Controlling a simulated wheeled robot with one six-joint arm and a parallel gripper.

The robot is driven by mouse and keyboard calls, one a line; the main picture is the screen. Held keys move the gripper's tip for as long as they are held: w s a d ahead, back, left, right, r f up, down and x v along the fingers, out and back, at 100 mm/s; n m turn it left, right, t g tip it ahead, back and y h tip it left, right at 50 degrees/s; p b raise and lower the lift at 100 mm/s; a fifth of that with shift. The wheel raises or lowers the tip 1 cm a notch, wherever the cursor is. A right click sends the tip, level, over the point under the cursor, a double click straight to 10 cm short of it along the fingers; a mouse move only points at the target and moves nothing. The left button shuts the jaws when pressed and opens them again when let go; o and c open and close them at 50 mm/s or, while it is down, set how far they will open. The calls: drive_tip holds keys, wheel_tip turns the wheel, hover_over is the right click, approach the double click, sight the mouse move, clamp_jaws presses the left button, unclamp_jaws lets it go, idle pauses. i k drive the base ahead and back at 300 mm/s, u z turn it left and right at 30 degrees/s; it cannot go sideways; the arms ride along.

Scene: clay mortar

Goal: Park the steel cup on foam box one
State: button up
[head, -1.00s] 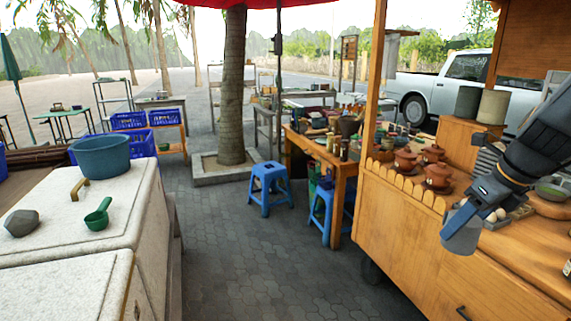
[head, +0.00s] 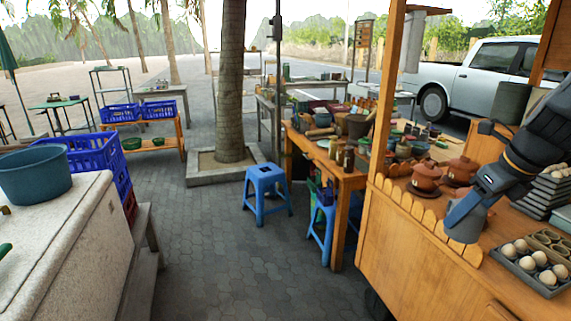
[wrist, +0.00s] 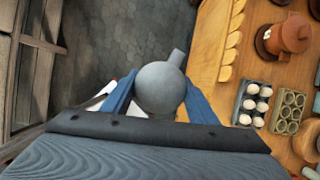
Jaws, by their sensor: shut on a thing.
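The grey steel cup (wrist: 160,86) is between the two blue fingers of my gripper (wrist: 159,98) in the wrist view, with a short handle pointing up and right. In the head view my gripper (head: 466,216) holds the cup at the left edge of the wooden cart, where the cup is hard to tell from the fingers. A white foam box (head: 75,250) stands at the left, cut off by the frame edge. A teal tub (head: 35,178) sits on its far end. I cannot tell whether this is foam box one.
The wooden cart (head: 420,255) fills the right side, with clay pots (head: 427,176) and an egg tray (head: 528,266) on top. A blue stool (head: 266,193), a tree trunk (head: 231,90) and blue crates (head: 95,158) stand ahead. The paving (head: 225,260) between box and cart is clear.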

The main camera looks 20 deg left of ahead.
sight(26, 228)
drive_tip(key=u, duration=0.5)
drive_tip(key=i, duration=2.1)
drive_tip(key=u, duration=3.1)
drive_tip(key=i, duration=1.65)
